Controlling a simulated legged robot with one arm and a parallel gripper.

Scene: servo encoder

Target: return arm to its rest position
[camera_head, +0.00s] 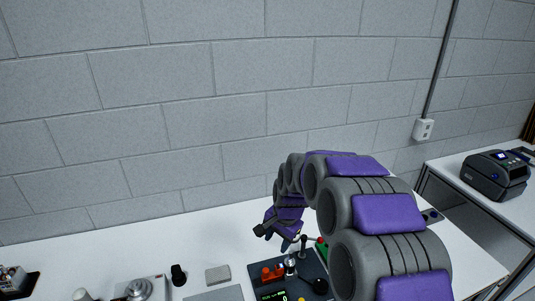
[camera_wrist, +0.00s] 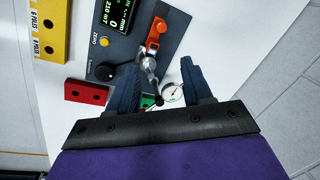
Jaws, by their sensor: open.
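My gripper (camera_head: 266,230) hangs from my purple-and-grey arm above the bench, near the dark test fixture (camera_head: 312,268). In the wrist view my gripper (camera_wrist: 161,72) is open, its two dark fingers apart. Between and beyond the fingers are a silver cylindrical part (camera_wrist: 149,66) and an orange clamp (camera_wrist: 155,36) on the fixture. I cannot tell whether the fingers touch anything. A round dial gauge (camera_wrist: 172,92) shows beside the right finger. My arm hides part of the bench in the head view.
A red block (camera_wrist: 86,92) and a yellow plate labelled "POLES" (camera_wrist: 47,28) lie beside the fixture. A grey block (camera_head: 218,274) and a black knob-like part (camera_head: 178,275) stand left on the white bench (camera_head: 140,250). A dark printer-like device (camera_head: 495,174) sits on the right-hand table.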

